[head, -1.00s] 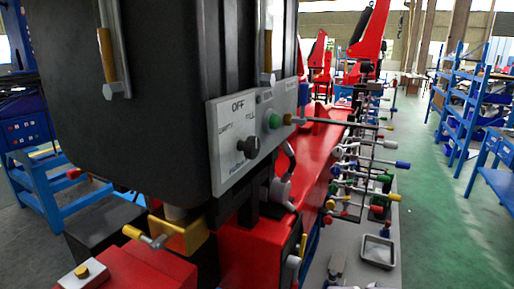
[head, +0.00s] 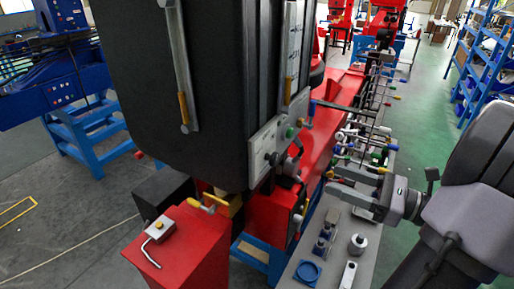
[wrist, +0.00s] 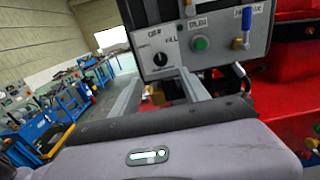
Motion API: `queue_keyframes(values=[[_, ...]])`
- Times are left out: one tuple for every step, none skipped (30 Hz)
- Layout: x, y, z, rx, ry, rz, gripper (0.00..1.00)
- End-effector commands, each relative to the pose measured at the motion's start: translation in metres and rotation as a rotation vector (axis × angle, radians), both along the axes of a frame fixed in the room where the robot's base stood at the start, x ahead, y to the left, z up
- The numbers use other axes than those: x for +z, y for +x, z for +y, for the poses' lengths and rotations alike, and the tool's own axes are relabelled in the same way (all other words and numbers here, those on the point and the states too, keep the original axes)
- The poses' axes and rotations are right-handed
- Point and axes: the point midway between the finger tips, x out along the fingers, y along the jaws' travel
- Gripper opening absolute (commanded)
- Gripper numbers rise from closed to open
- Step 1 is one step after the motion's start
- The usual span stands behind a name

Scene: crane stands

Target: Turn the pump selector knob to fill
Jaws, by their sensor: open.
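The pump selector knob (head: 273,158) is a small black knob on a light grey panel (head: 262,143) at the lower front of the large black tank. In the wrist view the knob (wrist: 160,59) sits below printed labels. One appears to read OFF above it and another FILL to its upper right. I cannot tell clearly which label its pointer faces. My gripper (head: 331,186) reaches in from the right, to the right of the knob and apart from it. In the wrist view its fingers (wrist: 161,79) are open and empty, with the knob framed just beyond and between their tips.
A green button (wrist: 200,44) and a blue lever with a yellow tip (wrist: 240,43) are right of the knob. Several coloured levers (head: 365,145) stand behind my gripper. A grey shelf with small parts (head: 325,262) lies below. Green floor is open on the right.

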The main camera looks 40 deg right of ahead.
Motion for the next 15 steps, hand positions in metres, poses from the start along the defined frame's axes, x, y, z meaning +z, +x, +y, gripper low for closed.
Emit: queue_keyframes(values=[[-0.001,0.012,0.007,0.006,0.000,0.001,0.53],[-0.001,0.020,0.010,0.007,0.000,0.001,0.53],[0.000,0.032,0.015,0.008,0.001,0.001,0.53],[0.000,0.041,0.019,0.008,0.001,0.001,0.53],[0.000,0.049,0.023,0.009,-0.002,0.001,0.53],[0.000,0.061,0.028,0.010,-0.001,0.003,0.53],[0.000,0.069,0.032,0.010,0.000,0.003,0.53],[0.000,0.078,0.035,0.010,-0.001,0.002,0.53],[0.000,0.089,0.039,0.010,0.000,0.003,0.53],[0.000,0.096,0.043,0.009,0.000,0.003,0.53],[0.000,0.103,0.045,0.010,0.000,0.003,0.53],[0.000,0.112,0.049,0.010,-0.002,0.004,0.53],[0.000,0.117,0.051,0.008,-0.001,0.004,0.53],[0.000,0.122,0.053,0.008,-0.001,0.004,0.53],[0.000,0.128,0.055,0.007,-0.001,0.003,0.53]])
